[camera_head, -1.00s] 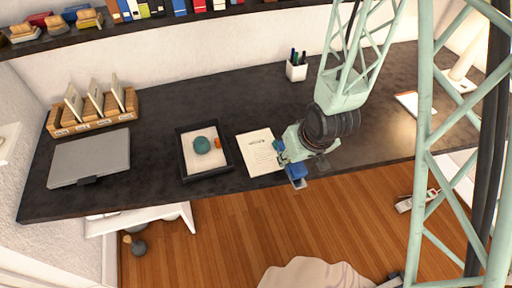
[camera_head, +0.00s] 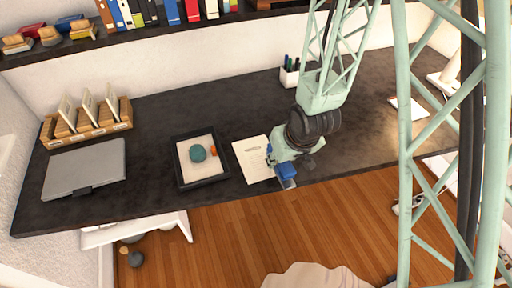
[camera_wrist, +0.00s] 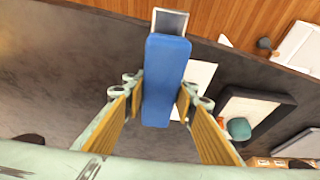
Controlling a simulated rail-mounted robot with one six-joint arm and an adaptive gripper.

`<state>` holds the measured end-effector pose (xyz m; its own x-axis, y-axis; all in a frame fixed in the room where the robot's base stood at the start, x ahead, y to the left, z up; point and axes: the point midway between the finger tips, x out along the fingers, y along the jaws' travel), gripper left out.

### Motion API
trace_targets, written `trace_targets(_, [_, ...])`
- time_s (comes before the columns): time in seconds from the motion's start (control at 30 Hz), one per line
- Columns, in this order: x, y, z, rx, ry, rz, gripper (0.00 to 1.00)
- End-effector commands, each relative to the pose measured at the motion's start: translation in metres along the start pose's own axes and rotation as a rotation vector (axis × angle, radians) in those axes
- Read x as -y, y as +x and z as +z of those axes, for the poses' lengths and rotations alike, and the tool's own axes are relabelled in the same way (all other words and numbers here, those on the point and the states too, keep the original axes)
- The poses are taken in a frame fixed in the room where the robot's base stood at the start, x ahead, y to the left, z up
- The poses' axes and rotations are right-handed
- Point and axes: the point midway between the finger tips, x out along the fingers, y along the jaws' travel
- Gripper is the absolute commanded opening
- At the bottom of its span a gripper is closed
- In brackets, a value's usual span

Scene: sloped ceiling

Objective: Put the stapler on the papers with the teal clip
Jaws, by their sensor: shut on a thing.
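My gripper (camera_head: 284,168) is shut on the blue stapler (camera_head: 287,171). In the wrist view the stapler (camera_wrist: 166,75) sits between the two fingers, with a grey metal end pointing away. It is held near the front edge of the desk, just right of a white sheet of printed paper (camera_head: 250,160). Part of that sheet also shows behind the stapler in the wrist view (camera_wrist: 199,78). The arm hides part of its right edge. I cannot make out a teal clip on it. Another pale sheet or pad (camera_head: 408,108) lies at the desk's right.
A black tray (camera_head: 179,168) with a teal ball and an orange thing stands left of the sheet. A closed grey laptop (camera_head: 85,167), a wooden card holder (camera_head: 88,127) and a white pen cup (camera_head: 289,78) are also on the dark desk (camera_head: 200,110). The desk's front edge is close.

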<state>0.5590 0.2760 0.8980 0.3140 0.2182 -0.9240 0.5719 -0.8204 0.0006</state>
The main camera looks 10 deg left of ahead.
Motion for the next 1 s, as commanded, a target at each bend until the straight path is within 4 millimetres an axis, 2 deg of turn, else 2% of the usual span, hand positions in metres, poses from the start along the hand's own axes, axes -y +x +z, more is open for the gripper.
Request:
trace_targets(0.03, [0.003, 0.004, -0.009, -0.003, -0.002, 0.0, 0.06])
trace_targets(0.7, [0.035, 0.049, -0.092, -0.002, 0.0, 0.0, 0.06])
trace_targets(1.0, [0.041, 0.057, -0.108, -0.001, 0.0, 0.0, 0.06])
